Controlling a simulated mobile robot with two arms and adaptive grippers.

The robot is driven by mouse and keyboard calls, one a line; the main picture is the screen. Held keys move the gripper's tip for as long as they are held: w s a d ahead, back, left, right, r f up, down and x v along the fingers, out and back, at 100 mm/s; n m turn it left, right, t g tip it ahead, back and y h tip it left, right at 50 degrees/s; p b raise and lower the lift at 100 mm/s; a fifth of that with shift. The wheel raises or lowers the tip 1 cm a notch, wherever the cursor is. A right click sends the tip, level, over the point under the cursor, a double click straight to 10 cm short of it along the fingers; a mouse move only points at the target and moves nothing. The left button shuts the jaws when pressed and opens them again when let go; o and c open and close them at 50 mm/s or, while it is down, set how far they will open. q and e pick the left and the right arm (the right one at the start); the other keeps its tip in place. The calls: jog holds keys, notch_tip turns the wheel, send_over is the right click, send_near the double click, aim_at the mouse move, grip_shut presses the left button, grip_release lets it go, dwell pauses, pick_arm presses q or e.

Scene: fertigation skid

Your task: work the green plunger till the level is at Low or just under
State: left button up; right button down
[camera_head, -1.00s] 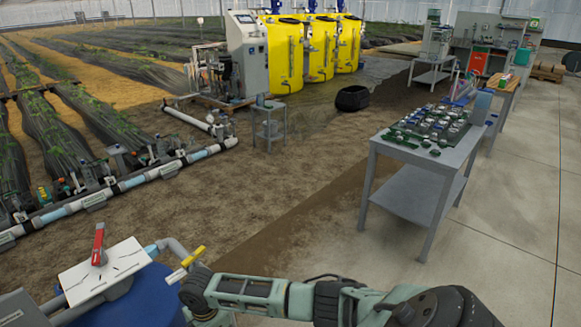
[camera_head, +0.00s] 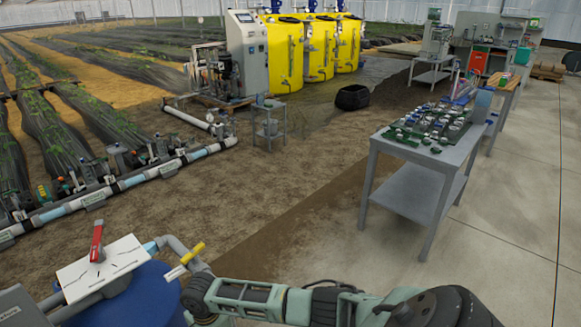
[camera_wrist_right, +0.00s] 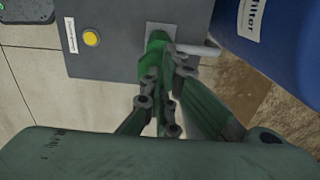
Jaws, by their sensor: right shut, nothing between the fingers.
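The green plunger (camera_wrist_right: 157,44) shows at the top middle of the right wrist view, against a grey panel (camera_wrist_right: 108,55). My right gripper (camera_wrist_right: 161,88) is shut and empty, its fingertips right at the near end of the plunger. I cannot tell whether they touch it. The fingers hide part of the plunger. In the head view my right arm reaches left across the bottom, and its gripper is not clearly seen. My left gripper is not in view. No level scale or Low mark can be made out.
A yellow button (camera_wrist_right: 91,38) sits on the panel, left of the plunger. A blue filter vessel (camera_wrist_right: 285,30) stands at right. In the head view, a red lever (camera_head: 97,241), a yellow-handled valve (camera_head: 192,253) and a blue drum (camera_head: 150,295) are at lower left. A grey table (camera_head: 425,160) stands right.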

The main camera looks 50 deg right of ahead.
jog(key=shift+s+f+b, duration=0.1)
jog(key=shift+f+b, duration=1.05)
jog(key=shift+f, duration=1.35)
jog(key=shift+r, duration=0.15)
jog(key=shift+r, duration=0.1)
notch_tip(320, 180, up, 8)
jog(key=p, duration=0.9)
jog(key=shift+f, duration=0.3)
jog(key=shift+f+b, duration=2.55)
jog(key=shift+f, duration=1.45)
notch_tip(320, 180, up, 8)
jog(key=p, duration=0.9)
